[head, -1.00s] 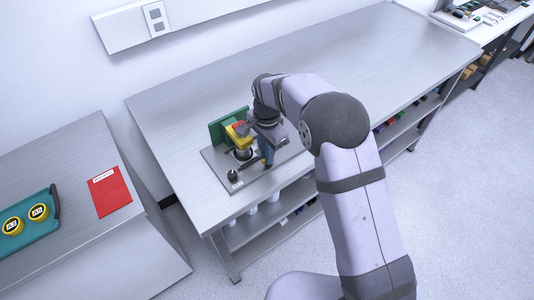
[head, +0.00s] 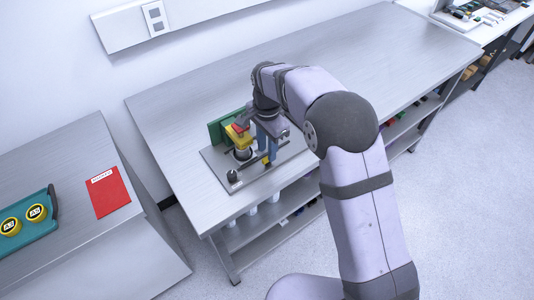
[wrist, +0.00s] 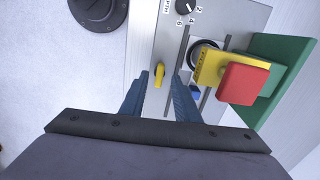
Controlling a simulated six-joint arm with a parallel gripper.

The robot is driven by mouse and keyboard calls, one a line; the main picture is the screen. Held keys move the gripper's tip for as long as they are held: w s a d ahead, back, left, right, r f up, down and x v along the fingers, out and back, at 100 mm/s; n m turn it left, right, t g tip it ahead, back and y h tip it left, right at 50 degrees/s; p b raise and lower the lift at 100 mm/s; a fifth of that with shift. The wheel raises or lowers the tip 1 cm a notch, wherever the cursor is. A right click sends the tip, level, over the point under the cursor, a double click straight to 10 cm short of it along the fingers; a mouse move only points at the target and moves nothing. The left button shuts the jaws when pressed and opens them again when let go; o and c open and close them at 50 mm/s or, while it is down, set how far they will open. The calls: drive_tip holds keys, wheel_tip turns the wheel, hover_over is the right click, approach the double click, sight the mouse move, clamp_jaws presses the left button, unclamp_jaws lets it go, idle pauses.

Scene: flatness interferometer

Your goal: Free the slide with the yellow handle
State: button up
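The yellow handle (wrist: 159,74) is a small upright piece on the grey base plate (wrist: 165,100) in the wrist view. In the head view a small yellow spot (head: 266,160) shows near the plate's front edge, beneath my gripper. My gripper (wrist: 159,80) has two blue fingers, apart with nothing held between them. The handle shows in line with the gap, just past the fingertips; I cannot tell how far below it lies. The slide itself is hard to make out. Dark slots (wrist: 180,58) run along the plate beside the handle.
A yellow block (wrist: 210,68) with a red block (wrist: 243,83) stands close to the right finger, before a green upright plate (wrist: 290,50). A dark ring (wrist: 205,52) and a numbered knob (wrist: 187,6) are on the plate. The bench (head: 350,70) is bare to the right.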

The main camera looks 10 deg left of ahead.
drive_tip(key=shift+r+b, duration=0.5)
drive_tip(key=shift+r, duration=1.85)
drive_tip(key=shift+d, duration=0.25)
drive_tip(key=s+d+f+n, duration=0.2)
drive_tip(key=s+d+n, duration=0.2)
drive_tip(key=s+d, duration=0.7)
drive_tip(key=s+d+f+n, duration=0.2)
drive_tip(key=s+d+n, duration=0.2)
drive_tip(key=s+d, duration=0.7)
drive_tip(key=shift+s+d+f+n, duration=0.2)
drive_tip(key=shift+d+n, duration=0.1)
drive_tip(key=shift+d, duration=0.55)
